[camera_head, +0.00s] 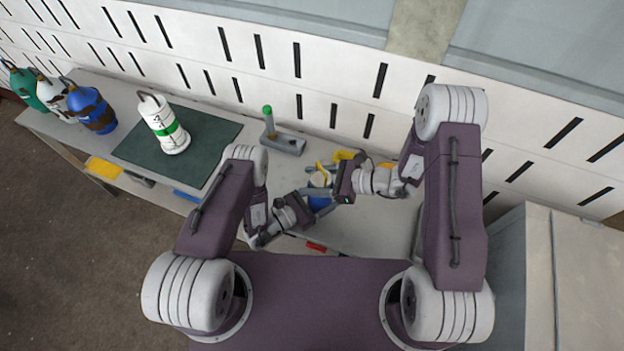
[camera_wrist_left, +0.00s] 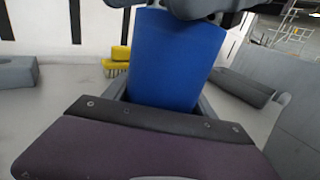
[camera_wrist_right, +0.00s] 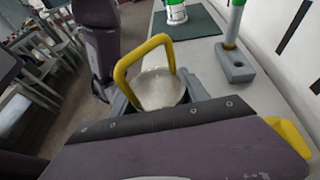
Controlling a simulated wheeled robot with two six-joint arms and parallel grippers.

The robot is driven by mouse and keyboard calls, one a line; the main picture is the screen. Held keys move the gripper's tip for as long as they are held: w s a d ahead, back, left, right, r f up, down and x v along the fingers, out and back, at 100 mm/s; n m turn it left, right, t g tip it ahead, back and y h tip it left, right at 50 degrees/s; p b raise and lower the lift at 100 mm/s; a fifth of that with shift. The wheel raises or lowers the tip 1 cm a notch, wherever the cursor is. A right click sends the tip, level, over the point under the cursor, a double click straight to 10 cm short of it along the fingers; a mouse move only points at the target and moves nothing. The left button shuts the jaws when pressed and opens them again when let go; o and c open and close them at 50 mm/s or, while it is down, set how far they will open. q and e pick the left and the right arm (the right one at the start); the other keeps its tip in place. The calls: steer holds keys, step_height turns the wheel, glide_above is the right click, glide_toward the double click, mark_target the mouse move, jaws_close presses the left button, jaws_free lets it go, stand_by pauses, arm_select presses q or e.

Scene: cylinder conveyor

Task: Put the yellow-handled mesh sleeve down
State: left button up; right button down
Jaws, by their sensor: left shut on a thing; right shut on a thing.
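The yellow-handled mesh sleeve (camera_head: 320,204) is upright between my two grippers, above or on the near part of the bench; I cannot tell whether it touches. Its body looks blue in the left wrist view (camera_wrist_left: 178,58), where my left gripper (camera_wrist_left: 165,100) is shut on it. The right wrist view shows its yellow loop handle (camera_wrist_right: 130,62) over a pale round top. My right gripper (camera_wrist_right: 160,105) is shut on that upper part. In the head view the left gripper (camera_head: 308,207) is lower and the right gripper (camera_head: 334,184) higher. The mesh itself is not clear.
A green-banded white cylinder (camera_head: 165,125) stands on a dark mat (camera_head: 215,140). Blue (camera_head: 92,108), white and green cylinders stand at the far left. A green-topped post on a grey base (camera_head: 284,143) and a yellow brush-like piece (camera_wrist_left: 117,62) are close by. A slotted wall runs behind.

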steer(key=shift+f, duration=0.1)
arm_select(q)
steer(key=shift+s, duration=0.1)
arm_select(e)
steer(key=shift+f, duration=0.55)
steer(key=c, duration=0.6)
jaws_free()
steer(key=shift+o, duration=0.2)
steer(key=shift+r, duration=0.8)
steer(key=v, duration=1.2)
